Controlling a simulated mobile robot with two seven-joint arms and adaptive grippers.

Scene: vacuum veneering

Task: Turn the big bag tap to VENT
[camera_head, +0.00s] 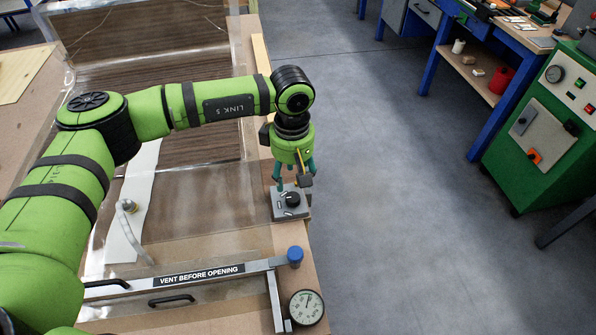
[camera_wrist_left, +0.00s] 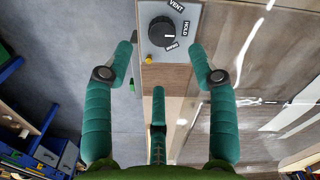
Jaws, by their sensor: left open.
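The big bag tap is a grey block (camera_head: 281,211) with a round black knob (camera_head: 292,199) on the table's right edge. In the left wrist view the knob (camera_wrist_left: 161,35) sits on a grey plate with VENT, HOLD and a third, hard-to-read label. Its white mark points right, roughly between HOLD and the third label. My left gripper (camera_head: 295,180) points down just above the tap. Its green fingers are open in the left wrist view (camera_wrist_left: 163,60), apart from the knob and empty. My right gripper is not in view.
The clear bag (camera_head: 190,205) covers the tabletop. A bar (camera_head: 200,276) reading VENT BEFORE OPENING crosses the front, with a blue-topped end (camera_head: 295,256) and a gauge (camera_head: 306,307) nearby. A hose (camera_head: 130,225) rises left. Open floor (camera_head: 400,200) lies right of the table; a green cabinet (camera_head: 540,130) stands beyond.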

